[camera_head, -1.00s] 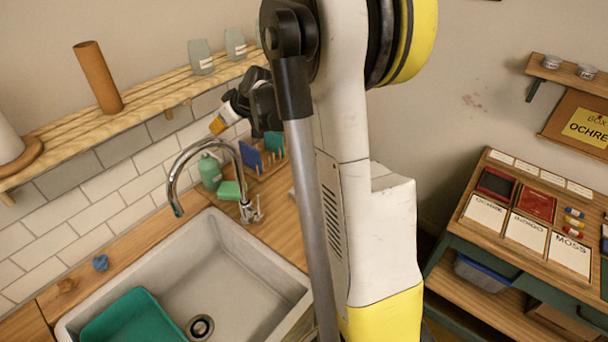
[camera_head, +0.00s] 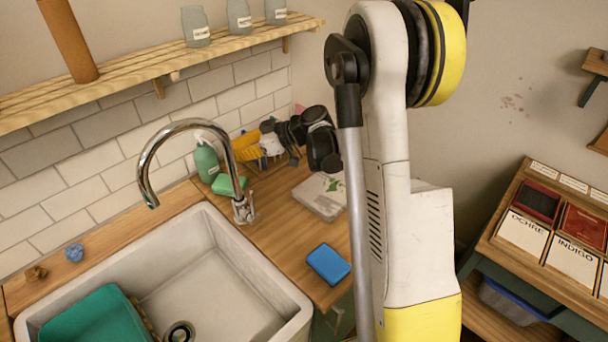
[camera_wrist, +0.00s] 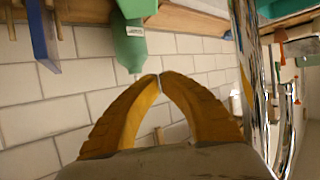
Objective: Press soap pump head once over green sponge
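The green soap bottle (camera_head: 206,163) stands upright on the wooden counter behind the tap, its pale pump head at the top. The green sponge (camera_head: 229,185) lies just in front of it. My gripper (camera_head: 243,147) is beside the bottle's upper part, to its right in the head view. The wrist view looks upside down: the bottle (camera_wrist: 130,45) hangs from the top with the sponge (camera_wrist: 138,7) at the edge. There my yellow fingertips (camera_wrist: 160,76) are nearly together, close to the pump end, with nothing seen between them. Contact with the pump cannot be told.
A shelf (camera_head: 130,75) with jars runs above.

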